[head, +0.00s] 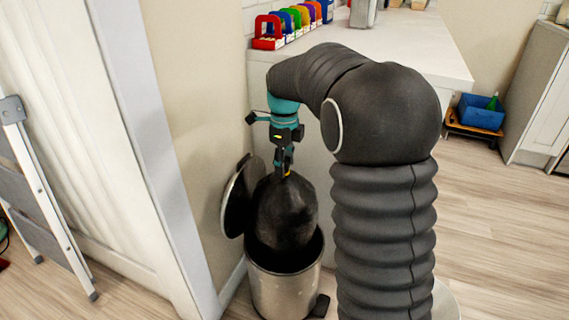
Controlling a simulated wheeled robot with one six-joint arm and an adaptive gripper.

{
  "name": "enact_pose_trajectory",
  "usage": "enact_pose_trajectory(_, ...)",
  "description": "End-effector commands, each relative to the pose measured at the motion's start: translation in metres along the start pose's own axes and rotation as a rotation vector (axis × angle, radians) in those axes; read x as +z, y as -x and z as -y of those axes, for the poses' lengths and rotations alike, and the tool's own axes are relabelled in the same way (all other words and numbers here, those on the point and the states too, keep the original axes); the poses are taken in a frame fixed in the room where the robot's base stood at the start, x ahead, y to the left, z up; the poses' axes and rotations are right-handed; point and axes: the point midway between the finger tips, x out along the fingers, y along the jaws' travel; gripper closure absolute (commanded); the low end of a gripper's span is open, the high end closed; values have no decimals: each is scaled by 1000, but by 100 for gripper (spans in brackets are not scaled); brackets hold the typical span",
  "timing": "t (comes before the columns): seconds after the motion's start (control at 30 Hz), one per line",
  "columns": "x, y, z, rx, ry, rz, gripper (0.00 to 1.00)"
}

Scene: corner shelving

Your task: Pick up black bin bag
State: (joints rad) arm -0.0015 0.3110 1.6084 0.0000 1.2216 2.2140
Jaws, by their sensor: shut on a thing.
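The black bin bag (286,212) is a full, rounded dark bag in the head view. Its lower part is at the mouth of a metal pedal bin (284,292), and most of the bag shows above the rim. My gripper (286,174) points down and is shut on the gathered top of the bag. The bag's bottom is hidden in the dark inside of the bin or just above it; I cannot tell which. The bin's round lid (237,200) stands open to the left, against the wall.
A white counter (437,62) with a row of coloured holders (290,26) stands behind the bin. A step ladder (40,190) leans at the left. A blue box (480,112) sits on a low stool at the right. The wooden floor at the right is clear.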

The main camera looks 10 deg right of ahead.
Motion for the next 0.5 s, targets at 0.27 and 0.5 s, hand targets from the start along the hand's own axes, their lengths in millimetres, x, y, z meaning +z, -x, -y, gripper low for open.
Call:
enact_pose_trajectory(0.27, 0, 7, 0, -4, 0, 3, 100)
enact_pose_trajectory(0.5, 0, 20, 0, -4, 0, 3, 100)
